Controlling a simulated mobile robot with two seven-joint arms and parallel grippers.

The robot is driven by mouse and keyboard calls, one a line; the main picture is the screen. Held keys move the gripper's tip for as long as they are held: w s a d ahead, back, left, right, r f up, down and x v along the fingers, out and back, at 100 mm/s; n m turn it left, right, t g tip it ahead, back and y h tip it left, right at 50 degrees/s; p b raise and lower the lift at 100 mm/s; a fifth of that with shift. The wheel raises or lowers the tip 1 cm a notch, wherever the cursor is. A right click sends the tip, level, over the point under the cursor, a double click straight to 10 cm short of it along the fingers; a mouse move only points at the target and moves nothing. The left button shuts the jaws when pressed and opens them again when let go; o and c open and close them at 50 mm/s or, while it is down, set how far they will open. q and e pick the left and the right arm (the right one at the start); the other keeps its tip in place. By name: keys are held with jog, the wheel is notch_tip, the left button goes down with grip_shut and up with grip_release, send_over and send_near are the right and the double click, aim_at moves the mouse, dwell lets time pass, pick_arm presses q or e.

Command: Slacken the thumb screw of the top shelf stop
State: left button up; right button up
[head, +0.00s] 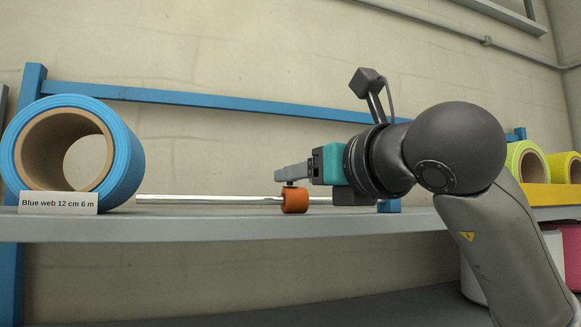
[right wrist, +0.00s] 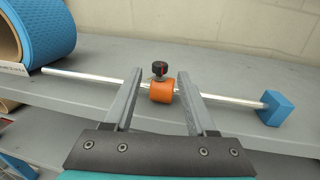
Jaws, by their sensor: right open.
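The shelf stop is an orange collar (head: 295,201) on a metal rod (head: 210,200) that runs along the top shelf. In the right wrist view the orange collar (right wrist: 162,92) carries a dark thumb screw (right wrist: 159,70) with a red mark on top. My right gripper (head: 291,174) reaches in from the right, level, with its fingers over the collar. In the right wrist view its two fingers (right wrist: 160,73) are open, one on each side of the screw, with gaps visible. In the head view the fingers mostly hide the screw. My left gripper is not in view.
A roll of blue web (head: 127,150) stands on the shelf (head: 250,222) at the left, behind a label card (head: 58,203). A blue block (right wrist: 275,107) holds the rod's right end. Yellow rolls (head: 526,163) stand at the far right. A blue rail (head: 200,99) crosses behind.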

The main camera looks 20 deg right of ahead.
jog(key=shift+w+a+p, duration=0.25)
jog(key=shift+w+p, duration=0.05)
jog(key=shift+w, duration=0.8)
jog(key=shift+w+a+p, duration=0.2)
jog(key=shift+w+p, duration=0.05)
jog(key=shift+w, duration=0.8)
jog(key=shift+c, duration=0.2)
grip_shut()
